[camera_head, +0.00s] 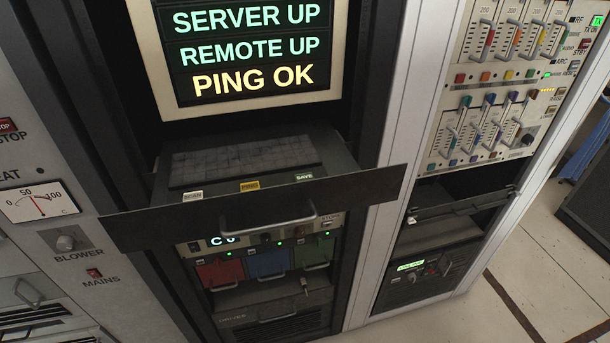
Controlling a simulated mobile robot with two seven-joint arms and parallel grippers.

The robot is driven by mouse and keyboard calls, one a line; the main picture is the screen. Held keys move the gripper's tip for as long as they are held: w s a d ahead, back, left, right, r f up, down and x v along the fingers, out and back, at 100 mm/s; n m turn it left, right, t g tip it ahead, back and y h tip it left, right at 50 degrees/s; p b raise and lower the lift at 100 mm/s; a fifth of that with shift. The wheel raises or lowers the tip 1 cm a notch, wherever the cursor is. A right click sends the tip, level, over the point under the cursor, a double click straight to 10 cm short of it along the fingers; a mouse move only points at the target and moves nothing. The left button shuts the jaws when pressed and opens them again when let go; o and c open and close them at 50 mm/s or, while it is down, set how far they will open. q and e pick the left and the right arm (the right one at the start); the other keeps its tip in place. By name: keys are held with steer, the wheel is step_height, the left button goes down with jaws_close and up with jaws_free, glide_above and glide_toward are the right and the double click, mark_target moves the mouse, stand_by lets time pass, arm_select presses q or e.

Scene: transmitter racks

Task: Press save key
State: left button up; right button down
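The save key (304,176) is a small green key labelled SAVE at the right front of a pulled-out keyboard drawer (250,215). A yellow key (250,186) and a white key (192,196) sit in a row to its left. The dark keyboard (245,160) lies behind them. Nothing covers the save key. Neither of my grippers shows in the head view.
The screen (245,50) above the drawer reads SERVER UP, REMOTE UP, PING OK. The drawer's front panel, with a handle (268,218), juts out past the rack. Red, blue and green modules (268,264) sit below. A slider panel (490,125) stands right; open floor (540,270) lies lower right.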

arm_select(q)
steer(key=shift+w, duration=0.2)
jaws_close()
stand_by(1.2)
